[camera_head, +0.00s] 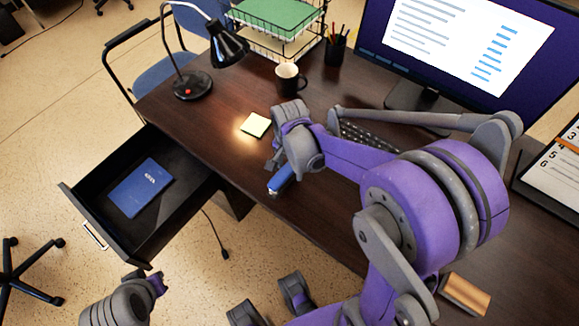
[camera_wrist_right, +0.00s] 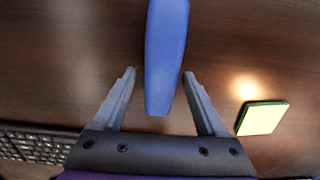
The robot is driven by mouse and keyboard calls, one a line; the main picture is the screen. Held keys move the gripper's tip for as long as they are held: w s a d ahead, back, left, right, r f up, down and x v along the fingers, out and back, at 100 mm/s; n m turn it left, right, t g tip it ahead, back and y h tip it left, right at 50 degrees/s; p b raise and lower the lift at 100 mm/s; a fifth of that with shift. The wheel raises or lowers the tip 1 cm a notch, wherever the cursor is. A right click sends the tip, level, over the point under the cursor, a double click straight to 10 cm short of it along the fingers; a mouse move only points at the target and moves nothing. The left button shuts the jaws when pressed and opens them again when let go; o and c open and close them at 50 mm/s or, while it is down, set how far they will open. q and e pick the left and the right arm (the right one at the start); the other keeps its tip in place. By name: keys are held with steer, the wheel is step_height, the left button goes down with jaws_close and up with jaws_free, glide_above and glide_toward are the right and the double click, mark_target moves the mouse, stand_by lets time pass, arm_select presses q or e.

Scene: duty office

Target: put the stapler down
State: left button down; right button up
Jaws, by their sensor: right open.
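The blue stapler (camera_head: 280,181) lies on the dark wooden desk (camera_head: 232,153), near its front edge. In the right wrist view the stapler (camera_wrist_right: 166,55) reaches in between the two fingers, with gaps showing on both sides. My right gripper (camera_head: 272,166) is open at the stapler; its fingertips (camera_wrist_right: 160,75) do not appear to touch it. The gripper covers part of the stapler in the head view. My left gripper (camera_head: 158,282) shows only partly at the lower left, away from the desk, and its fingers are not clear.
A sticky-note pad (camera_head: 255,125) lies near the stapler. A lamp (camera_head: 192,85), mug (camera_head: 290,79) and pen cup (camera_head: 336,50) stand farther back. The keyboard (camera_head: 362,136) is partly behind my right arm. An open drawer (camera_head: 172,212) holding a blue booklet (camera_head: 141,187) juts out at left.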

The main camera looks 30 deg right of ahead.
step_height(320, 180, up, 12)
steer(key=p, duration=0.2)
steer(key=s+a+f+n+t, duration=0.1)
steer(key=s+a+n+t, duration=0.1)
steer(key=s+n, duration=0.4)
steer(key=s+a+f+n+t, duration=0.2)
steer(key=s+a+n+t, duration=0.1)
steer(key=s+n, duration=0.2)
steer(key=n, duration=0.2)
steer(key=shift+s+a+n, duration=0.25)
steer(key=shift+s+n, duration=0.05)
steer(key=shift+s, duration=0.1)
